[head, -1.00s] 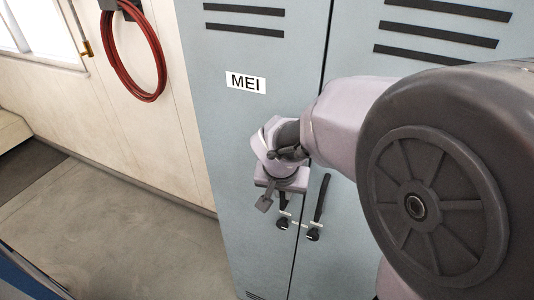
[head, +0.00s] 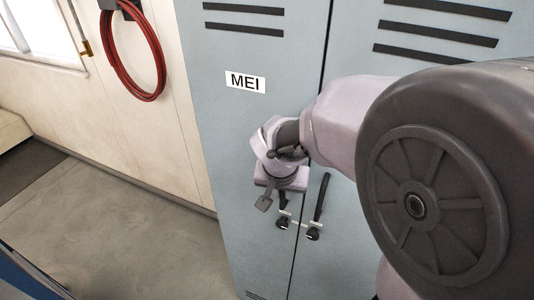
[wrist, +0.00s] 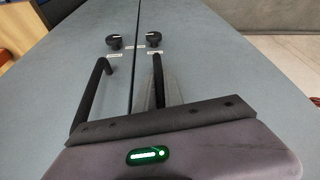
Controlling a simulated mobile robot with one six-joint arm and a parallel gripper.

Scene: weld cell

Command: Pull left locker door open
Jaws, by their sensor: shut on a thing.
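The left locker door (head: 237,140) is blue-grey with a MEI label and looks shut, level with the right door (head: 345,225). In the head view my gripper (head: 277,198) is at the left door's inner edge, just above the knobs, and hides the handle there. In the wrist view that black bar handle (wrist: 157,68) runs down between the fingers of my gripper (wrist: 163,92), which is shut on it. The lower part of the handle is hidden by the gripper body. The right door's handle (head: 321,197) is free; it also shows in the wrist view (wrist: 90,95).
Two black knobs (head: 282,223) (head: 312,235) sit below the handles, each with a small pale label. A red hose (head: 145,60) hangs on the wall at left. The floor (head: 120,225) in front of the left door is clear.

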